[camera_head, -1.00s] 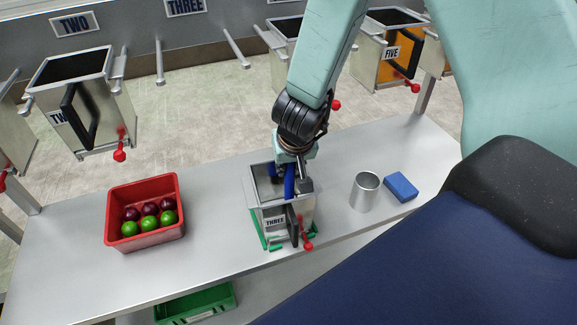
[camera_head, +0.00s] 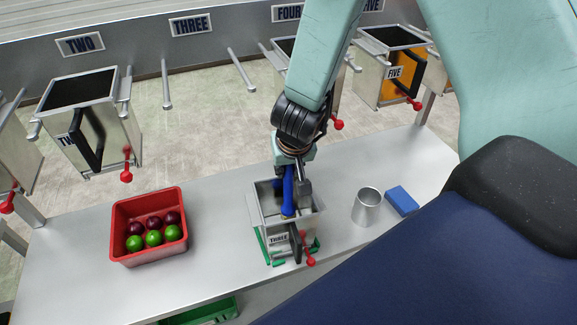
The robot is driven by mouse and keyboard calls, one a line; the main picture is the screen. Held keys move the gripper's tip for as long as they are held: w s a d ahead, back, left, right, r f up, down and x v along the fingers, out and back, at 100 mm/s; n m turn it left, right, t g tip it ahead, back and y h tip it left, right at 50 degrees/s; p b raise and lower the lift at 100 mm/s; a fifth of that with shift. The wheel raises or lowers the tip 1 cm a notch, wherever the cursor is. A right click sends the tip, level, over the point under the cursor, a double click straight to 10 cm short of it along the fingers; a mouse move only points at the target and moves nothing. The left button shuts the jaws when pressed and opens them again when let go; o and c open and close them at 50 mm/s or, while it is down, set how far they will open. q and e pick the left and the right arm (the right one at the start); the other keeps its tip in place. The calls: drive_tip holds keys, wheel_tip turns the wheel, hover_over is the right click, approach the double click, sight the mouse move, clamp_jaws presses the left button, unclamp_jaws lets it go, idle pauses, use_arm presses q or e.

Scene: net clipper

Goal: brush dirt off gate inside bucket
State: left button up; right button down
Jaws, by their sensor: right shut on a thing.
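The metal bucket labelled THREE (camera_head: 265,225) stands on the table with its top open. It has a black handle and a red knob (camera_head: 309,262) at the front. My right gripper (camera_head: 295,195) points down into the bucket's mouth, shut on a blue brush handle (camera_head: 288,190). The brush's lower end is down inside the bucket and I cannot make out its bristles. The gate inside and any dirt on it are hidden from this angle. My left gripper is not in view.
A red bin (camera_head: 149,240) with green and dark red balls stands on the left of the table (camera_head: 75,265). A metal cup (camera_head: 366,207) and a blue block (camera_head: 402,200) stand right of the bucket. Green strips (camera_head: 278,262) lie round its base. More buckets hang behind.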

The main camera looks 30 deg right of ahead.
wheel_tip(320, 180, up, 5)
drive_tip(key=p, duration=0.3)
drive_tip(key=shift+f, duration=0.2)
drive_tip(key=shift+r+p, duration=0.2)
drive_tip(key=shift+p, duration=0.1)
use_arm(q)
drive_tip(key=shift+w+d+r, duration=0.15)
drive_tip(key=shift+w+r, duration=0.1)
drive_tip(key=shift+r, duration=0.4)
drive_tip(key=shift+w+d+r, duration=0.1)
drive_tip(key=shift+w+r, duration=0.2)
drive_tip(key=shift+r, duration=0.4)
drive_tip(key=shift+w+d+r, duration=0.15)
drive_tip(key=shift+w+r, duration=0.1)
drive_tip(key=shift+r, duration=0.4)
use_arm(e)
drive_tip(key=shift+w+d+f, duration=0.2)
drive_tip(key=shift+w, duration=0.1)
drive_tip(key=shift+s, duration=0.1)
